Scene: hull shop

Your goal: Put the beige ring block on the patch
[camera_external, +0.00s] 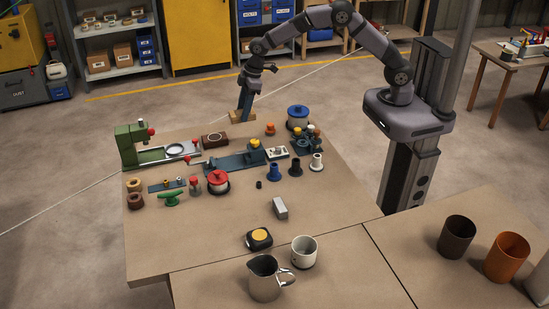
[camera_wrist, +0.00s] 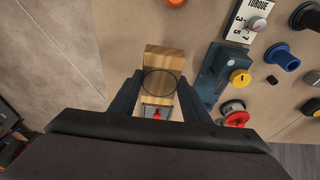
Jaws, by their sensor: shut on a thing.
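The beige ring block (camera_wrist: 164,60) is light wood with a thin dark circle on its face. In the wrist view it sits between the two fingers of my gripper (camera_wrist: 160,100). In the external view my gripper (camera_external: 242,110) points down at the table's far edge, shut on the block (camera_external: 235,116) near the fingertips. I cannot tell its exact height over the table. No plain patch stands out, and I cannot tell which surface it is. A dark brown piece (camera_external: 205,137) with a pale ring on top lies on the table, left of my gripper.
A green machine (camera_external: 128,150) stands at the far left. Bare tabletop (camera_external: 190,240) shows at front left.

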